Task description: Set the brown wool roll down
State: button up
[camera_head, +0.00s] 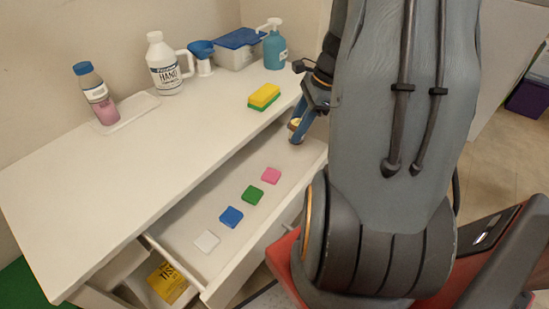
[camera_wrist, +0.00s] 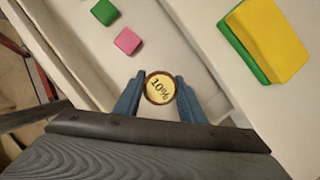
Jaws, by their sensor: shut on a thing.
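The brown wool roll (camera_wrist: 158,87) shows end-on in the wrist view, with a yellow round face marked "10%" and a brown rim. My gripper (camera_wrist: 160,78) has its two blue fingers shut on the roll's sides. In the head view the roll (camera_head: 295,122) and my gripper (camera_head: 298,130) are over the right end of the open white drawer (camera_head: 180,238). I cannot tell whether the roll touches the drawer floor. My arm hides the drawer's far right end.
White, blue, green and pink (camera_head: 271,175) squares lie in a row in the drawer. A yellow and green sponge (camera_head: 264,96) lies on the counter (camera_head: 130,165) by its edge. Bottles, including a white one (camera_head: 168,65), stand along the wall. A yellow box (camera_head: 167,283) sits in a left compartment.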

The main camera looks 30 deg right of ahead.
jog(key=shift+f, duration=3.35)
jog(key=shift+f, duration=0.1)
jog(key=o, duration=1)
jog(key=shift+o, duration=0.2)
jog(key=v, duration=1.2)
jog(key=s+a+r+n+g+h, duration=0.1)
jog(key=s+a+r+n+h, duration=0.1)
jog(key=a+n, duration=0.9)
jog(key=s+a+r+n+g+h, duration=0.1)
jog(key=s+a+n, duration=0.3)
jog(key=a+n, duration=0.7)
jog(key=shift+a+r+h, duration=0.4)
jog(key=shift+a+h, duration=0.15)
jog(key=shift+h, duration=0.05)
